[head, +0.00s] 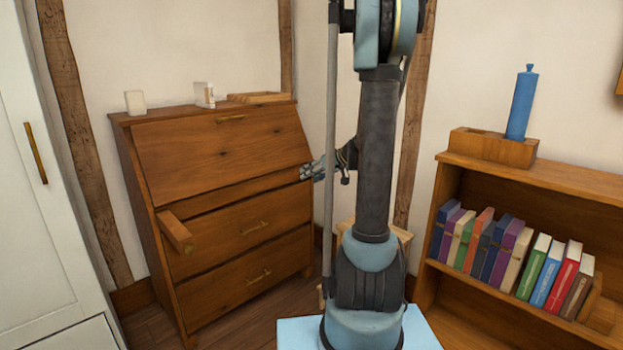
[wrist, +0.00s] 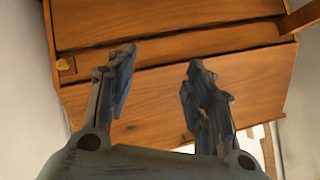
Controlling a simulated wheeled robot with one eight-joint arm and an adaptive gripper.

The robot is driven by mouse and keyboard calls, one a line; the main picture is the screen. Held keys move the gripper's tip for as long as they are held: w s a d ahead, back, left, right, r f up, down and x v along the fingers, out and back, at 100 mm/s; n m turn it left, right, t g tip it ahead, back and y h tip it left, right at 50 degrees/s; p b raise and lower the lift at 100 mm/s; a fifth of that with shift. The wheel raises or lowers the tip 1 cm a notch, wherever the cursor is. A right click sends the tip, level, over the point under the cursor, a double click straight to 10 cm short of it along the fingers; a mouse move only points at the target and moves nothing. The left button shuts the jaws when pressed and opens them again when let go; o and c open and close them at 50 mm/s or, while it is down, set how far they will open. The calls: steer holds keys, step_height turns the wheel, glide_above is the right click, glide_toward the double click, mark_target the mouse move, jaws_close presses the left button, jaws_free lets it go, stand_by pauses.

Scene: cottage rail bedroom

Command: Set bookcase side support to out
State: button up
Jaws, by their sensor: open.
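The wooden bureau (head: 235,205) stands against the wall at left in the head view. Its left support bar (head: 178,232) sticks out from under the sloped front. The bookcase side support is at the bureau's right end; in the head view I cannot make it out near my gripper (head: 316,171). In the wrist view, which looks turned over, a small brass knob (wrist: 66,64) at the left appears to be on that support, flush with the front. My gripper (wrist: 162,68) is open and empty, its fingers before the bureau front, apart from the knob.
The bookcase (head: 480,160) with several books stands at right, a blue candle-like object (head: 522,103) on top. A white wardrobe (head: 45,210) is at far left. A small wooden stool-like piece (head: 403,237) is partly hidden behind my arm. Small items stand on the bureau top.

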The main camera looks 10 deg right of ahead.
steer(key=w+d+f+t+y, duration=0.1)
steer(key=w+d+f+t, duration=0.3)
steer(key=w+d+f, duration=0.4)
steer(key=w+d+f+t+y, duration=0.1)
steer(key=w+d+f+t, duration=0.2)
steer(key=w+d+f, duration=0.55)
steer(key=r+x, duration=0.2)
steer(key=x, duration=0.8)
steer(key=r+x, duration=0.2)
steer(key=x, duration=0.8)
steer(key=shift+a, duration=0.2)
steer(key=shift+w, duration=0.15)
steer(key=shift+c, duration=0.3)
